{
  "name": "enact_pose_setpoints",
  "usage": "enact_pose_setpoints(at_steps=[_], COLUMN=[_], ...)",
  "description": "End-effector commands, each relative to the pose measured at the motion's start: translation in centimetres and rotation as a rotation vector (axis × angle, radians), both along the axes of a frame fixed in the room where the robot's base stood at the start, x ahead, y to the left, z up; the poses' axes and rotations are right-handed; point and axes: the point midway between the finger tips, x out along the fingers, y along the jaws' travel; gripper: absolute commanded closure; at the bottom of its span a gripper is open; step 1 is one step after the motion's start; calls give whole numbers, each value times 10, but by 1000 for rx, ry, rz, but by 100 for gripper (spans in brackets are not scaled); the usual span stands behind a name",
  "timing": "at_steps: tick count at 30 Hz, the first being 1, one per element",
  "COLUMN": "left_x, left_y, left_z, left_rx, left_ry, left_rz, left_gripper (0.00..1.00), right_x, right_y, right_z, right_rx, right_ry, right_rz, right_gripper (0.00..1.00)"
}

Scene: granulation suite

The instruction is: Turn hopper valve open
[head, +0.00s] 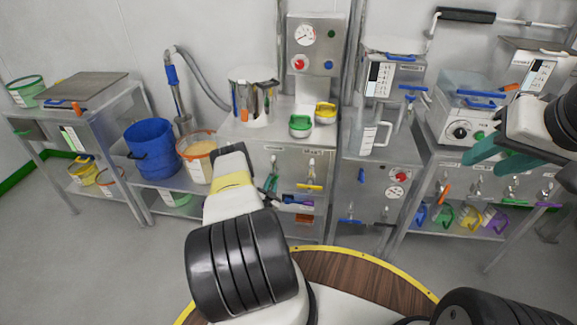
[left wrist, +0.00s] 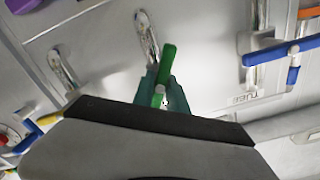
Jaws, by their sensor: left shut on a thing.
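A small valve with a green lever handle (left wrist: 167,66) is on the steel front panel in the left wrist view. Its silver stem (left wrist: 147,38) runs up from the handle. My left gripper (left wrist: 160,80) is shut on the green handle, with its teal fingers on either side of it. In the head view my left gripper (head: 271,183) is at the front of the middle steel cabinet (head: 258,150), and the handle is mostly hidden there. My right gripper (head: 487,152) is open and empty at the right, in front of the balance bench. I cannot read the valve's label.
A valve with a yellow handle (head: 310,186) is just right of my left gripper. Several coloured valve handles line the right bench front.

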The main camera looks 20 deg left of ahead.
Motion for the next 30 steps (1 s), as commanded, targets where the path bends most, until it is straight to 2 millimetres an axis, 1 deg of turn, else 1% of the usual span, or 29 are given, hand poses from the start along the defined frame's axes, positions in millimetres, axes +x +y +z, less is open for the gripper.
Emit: enact_pose_setpoints(at_steps=[6,15,21,30], left_x=[0,0,0,0], left_y=[1,1,0,0], left_z=[-1,-1,-1,-1], left_rx=[-196,-410,-497,-546], left_ry=[-45,-96,-117,-128], left_rz=[2,2,2,2], left_gripper=[100,100,100,100], right_x=[0,0,0,0], right_y=[0,0,0,0], right_z=[0,0,0,0], right_rx=[0,0,0,0], right_ry=[0,0,0,0], right_rz=[0,0,0,0], right_gripper=[60,60,60,60])
